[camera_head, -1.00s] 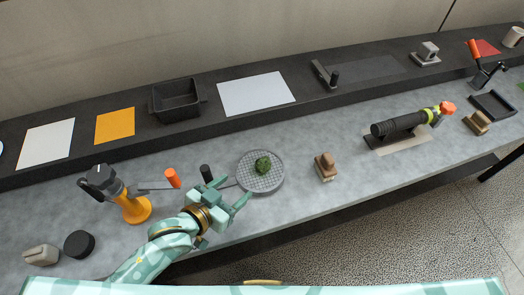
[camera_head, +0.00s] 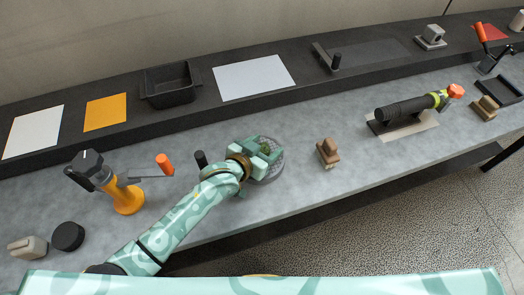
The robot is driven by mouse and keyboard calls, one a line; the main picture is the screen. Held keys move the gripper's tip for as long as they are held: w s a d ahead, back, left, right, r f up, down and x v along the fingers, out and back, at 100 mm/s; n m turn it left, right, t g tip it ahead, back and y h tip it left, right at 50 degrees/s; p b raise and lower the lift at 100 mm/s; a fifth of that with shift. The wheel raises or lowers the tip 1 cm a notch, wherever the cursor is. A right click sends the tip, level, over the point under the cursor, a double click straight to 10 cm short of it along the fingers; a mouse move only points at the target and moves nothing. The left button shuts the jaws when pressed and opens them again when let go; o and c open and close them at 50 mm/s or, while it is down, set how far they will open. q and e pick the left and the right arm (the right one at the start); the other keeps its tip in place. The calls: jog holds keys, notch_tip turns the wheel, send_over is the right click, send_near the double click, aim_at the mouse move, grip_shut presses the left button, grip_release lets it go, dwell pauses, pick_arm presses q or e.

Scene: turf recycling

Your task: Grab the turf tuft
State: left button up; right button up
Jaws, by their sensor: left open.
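The turf tuft (camera_head: 265,148) is a small dark green clump on a round grey mesh sieve (camera_head: 272,170). My left gripper (camera_head: 267,150) is over the sieve, its jaws at the tuft and hiding much of it. The jaws are open, and I cannot tell whether they touch the tuft. The gripper and wrist also cover the left part of the sieve. My right gripper is not in view.
An orange and black tool (camera_head: 127,200) and a black puck (camera_head: 68,236) stand left. A wooden-handled brush (camera_head: 328,152) is right of the sieve. A black tray (camera_head: 170,86) sits on the rear ledge. The bench between brush and black cylinder tool (camera_head: 402,112) is clear.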

pick_arm(q)
jog(key=shift+c, duration=1)
jog(key=c, duration=0.9)
jog(key=shift+o, duration=0.2)
